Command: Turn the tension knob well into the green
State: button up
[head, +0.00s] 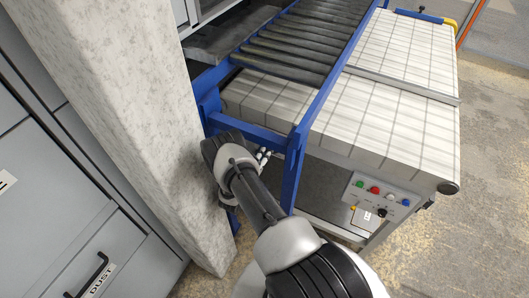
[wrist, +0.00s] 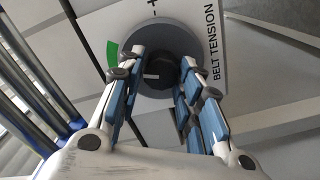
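The tension knob (wrist: 165,66) is a dark round knob on a grey dial, on a white plate lettered BELT TENSION (wrist: 212,45). A green mark (wrist: 112,53) lies at the dial's left edge. A white pointer line on the knob points left in the wrist view, a little below the green. My gripper (wrist: 163,58) has one finger on each side of the knob; whether both fingertips press on it I cannot tell. In the head view my gripper (head: 264,157) is by the blue conveyor frame, mostly behind my arm, and the knob is hidden.
A roller conveyor (head: 290,50) with a blue frame (head: 302,137) runs beside a tiled belt (head: 390,110). A control box (head: 378,197) with coloured buttons is at its near end. A concrete pillar (head: 130,110) stands close to my arm's left. Open floor lies right.

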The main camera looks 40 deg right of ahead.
jog(key=o, duration=0.4)
jog(key=shift+s+a, duration=0.1)
jog(key=v, duration=0.7)
jog(key=shift+a, duration=0.1)
jog(key=shift+a, duration=0.15)
dwell(0.4)
